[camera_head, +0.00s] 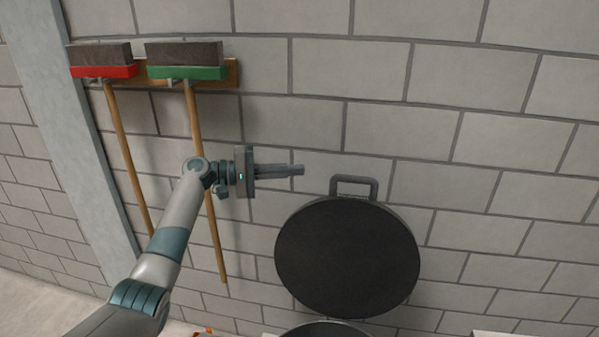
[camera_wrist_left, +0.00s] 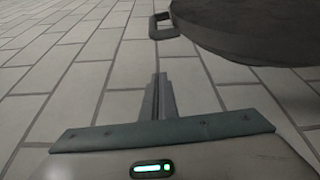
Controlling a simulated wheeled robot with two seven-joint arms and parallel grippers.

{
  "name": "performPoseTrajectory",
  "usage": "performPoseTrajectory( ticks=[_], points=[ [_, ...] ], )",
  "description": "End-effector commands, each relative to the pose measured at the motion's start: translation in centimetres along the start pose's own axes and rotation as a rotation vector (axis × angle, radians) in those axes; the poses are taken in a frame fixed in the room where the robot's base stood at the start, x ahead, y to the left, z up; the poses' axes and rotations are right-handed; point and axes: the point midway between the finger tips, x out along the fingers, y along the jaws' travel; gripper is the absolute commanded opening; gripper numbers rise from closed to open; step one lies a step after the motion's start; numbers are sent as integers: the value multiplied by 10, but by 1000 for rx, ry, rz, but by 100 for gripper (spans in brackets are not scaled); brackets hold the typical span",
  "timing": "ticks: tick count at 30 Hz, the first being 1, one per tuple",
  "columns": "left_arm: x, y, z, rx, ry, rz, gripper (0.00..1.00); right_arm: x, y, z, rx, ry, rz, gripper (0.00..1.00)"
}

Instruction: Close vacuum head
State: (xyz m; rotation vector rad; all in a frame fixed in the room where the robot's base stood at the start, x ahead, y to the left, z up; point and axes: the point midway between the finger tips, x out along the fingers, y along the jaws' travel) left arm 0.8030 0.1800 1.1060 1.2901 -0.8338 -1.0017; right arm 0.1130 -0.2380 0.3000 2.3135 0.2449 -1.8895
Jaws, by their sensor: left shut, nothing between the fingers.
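The vacuum head (camera_head: 347,257) is a round dark lid standing open, upright against the grey block wall. A grey loop handle (camera_head: 354,181) sits on its top edge. Below it, the dark round rim of the vacuum body (camera_head: 328,328) is cut by the bottom edge of the head view. My left gripper (camera_head: 301,170) is shut and empty, to the left of the handle and slightly above it, apart from it. My right gripper is not in view.
Two brooms, one red (camera_head: 103,72) and one green (camera_head: 187,72), hang on the wall behind my left arm. A grey post (camera_head: 75,130) stands at the left. The wall right of the lid is bare. A pale edge (camera_head: 500,334) shows at the bottom right.

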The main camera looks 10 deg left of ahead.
Motion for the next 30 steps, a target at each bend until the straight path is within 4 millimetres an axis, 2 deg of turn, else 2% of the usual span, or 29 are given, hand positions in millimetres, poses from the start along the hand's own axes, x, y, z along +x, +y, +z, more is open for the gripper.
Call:
performPoseTrajectory(
  ticks=[10, 17, 18, 21, 29, 30],
  points=[
    [51, 0, 0, -1, -2, 1, 0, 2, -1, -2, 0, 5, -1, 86],
    [92, 0, 0, 0, -1, 1, 0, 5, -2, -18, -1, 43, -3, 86],
    [91, 3, 2, 0, 1, 0, 0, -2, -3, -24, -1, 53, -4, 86],
    [88, 4, 7, 0, 1, -1, 0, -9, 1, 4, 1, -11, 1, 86],
    [84, 3, 20, 0, 0, -1, 0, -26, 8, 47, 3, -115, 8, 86],
    [82, 4, 23, 0, 1, -1, 0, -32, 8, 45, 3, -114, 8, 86]
  ],
)
